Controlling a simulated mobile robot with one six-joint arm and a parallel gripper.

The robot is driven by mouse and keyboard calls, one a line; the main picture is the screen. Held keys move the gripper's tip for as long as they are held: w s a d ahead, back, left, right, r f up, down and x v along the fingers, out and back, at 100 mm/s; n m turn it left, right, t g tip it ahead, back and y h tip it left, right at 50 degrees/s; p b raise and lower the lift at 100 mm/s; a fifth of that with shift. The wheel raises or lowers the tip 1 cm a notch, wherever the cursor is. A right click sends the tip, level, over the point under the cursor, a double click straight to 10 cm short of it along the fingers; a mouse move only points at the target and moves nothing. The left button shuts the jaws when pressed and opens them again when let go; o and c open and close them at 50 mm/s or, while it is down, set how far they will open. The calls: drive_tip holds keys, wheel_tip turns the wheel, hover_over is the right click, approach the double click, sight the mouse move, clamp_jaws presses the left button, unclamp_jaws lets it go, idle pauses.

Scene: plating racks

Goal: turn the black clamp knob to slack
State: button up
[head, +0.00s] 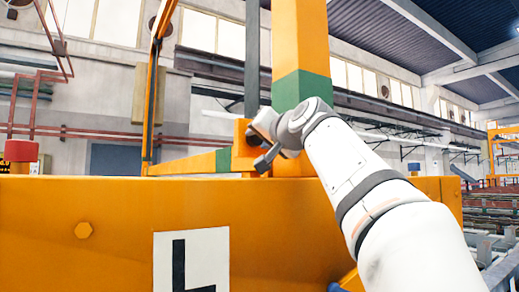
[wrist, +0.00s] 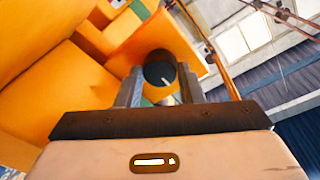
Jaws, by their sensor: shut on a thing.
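The black clamp knob (wrist: 158,70) shows in the wrist view as a round dark end with a pale line on its face. It sits against an orange bracket (wrist: 160,40). My gripper (wrist: 160,88) has one finger on each side of the knob and is shut on it. In the head view my gripper (head: 264,143) is at the small orange block beside the upright orange post (head: 300,50) with its green band. The knob cannot be clearly made out there, as my gripper covers that spot.
A large orange beam (head: 110,230) with a white marked plate (head: 191,260) fills the lower front. An orange rail (head: 185,164) runs left from the post. A red cylinder (head: 20,151) stands at far left. Open hall lies behind.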

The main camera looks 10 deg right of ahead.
drive_tip(key=shift+n, duration=0.3)
drive_tip(key=o, duration=1)
drive_tip(key=shift+s+d, duration=0.15)
drive_tip(key=shift+s, duration=0.2)
drive_tip(key=b+v, duration=0.2)
drive_tip(key=v, duration=0.5)
drive_tip(key=shift+s+b, duration=0.1)
drive_tip(key=shift+b, duration=0.25)
drive_tip(key=shift+f, duration=0.1)
